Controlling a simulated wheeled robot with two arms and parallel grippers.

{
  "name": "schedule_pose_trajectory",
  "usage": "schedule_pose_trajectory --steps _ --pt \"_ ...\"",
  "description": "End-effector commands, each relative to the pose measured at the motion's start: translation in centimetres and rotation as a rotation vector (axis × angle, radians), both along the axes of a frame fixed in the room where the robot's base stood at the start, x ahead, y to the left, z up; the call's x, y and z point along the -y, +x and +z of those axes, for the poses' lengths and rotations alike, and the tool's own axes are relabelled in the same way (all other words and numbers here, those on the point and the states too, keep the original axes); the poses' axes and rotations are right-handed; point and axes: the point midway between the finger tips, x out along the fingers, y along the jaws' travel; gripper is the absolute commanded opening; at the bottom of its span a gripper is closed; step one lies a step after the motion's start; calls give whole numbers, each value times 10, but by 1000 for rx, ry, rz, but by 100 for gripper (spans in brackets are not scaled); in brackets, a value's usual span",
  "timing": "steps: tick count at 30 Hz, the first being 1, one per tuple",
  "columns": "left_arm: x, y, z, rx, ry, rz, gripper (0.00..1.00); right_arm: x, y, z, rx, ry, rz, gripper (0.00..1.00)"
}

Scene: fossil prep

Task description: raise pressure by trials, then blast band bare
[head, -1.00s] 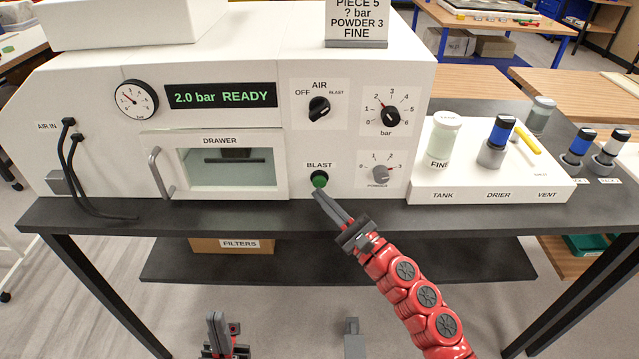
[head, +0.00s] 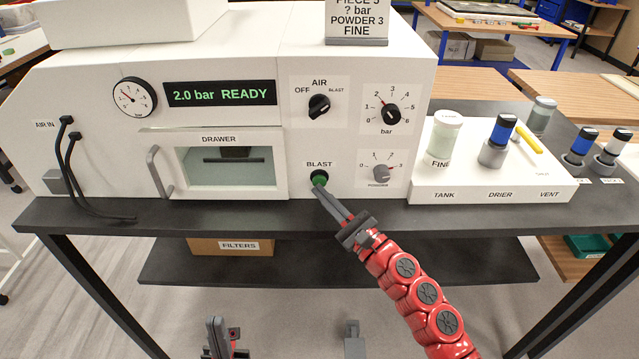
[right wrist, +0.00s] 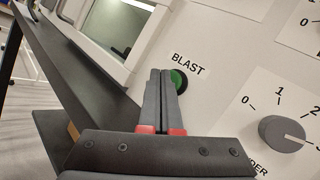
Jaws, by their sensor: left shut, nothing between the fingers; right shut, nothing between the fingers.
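The white blasting cabinet shows a display (head: 220,94) reading "2.0 bar READY". My right gripper (head: 318,189) is shut and empty, its tips at the green BLAST button (head: 320,178). In the right wrist view the tips (right wrist: 165,75) overlap the left side of the green button (right wrist: 179,81); I cannot tell whether they press it. The bar knob (head: 390,115) points near 2. The AIR knob (head: 319,106) points up and right, toward BLAST. The POWDER knob (head: 381,172) points near 3. The drawer (head: 225,166) is closed, a dark shape behind its window. My left gripper (head: 216,322) is shut, low in front of the bench.
A sign (head: 357,18) on top reads "? bar, POWDER 3, FINE". A FINE jar (head: 445,140) and blue-banded DRIER (head: 497,140) stand on the white block at right. A round gauge (head: 133,97) and black hoses (head: 75,165) are at left. The bench's front edge is clear.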

Motion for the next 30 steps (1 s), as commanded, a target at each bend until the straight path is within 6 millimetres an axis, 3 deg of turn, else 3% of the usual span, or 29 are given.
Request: schedule_pose_trajectory --steps 30 --pt "0 0 -13 0 0 0 0 2 12 -3 -2 -4 -6 0"
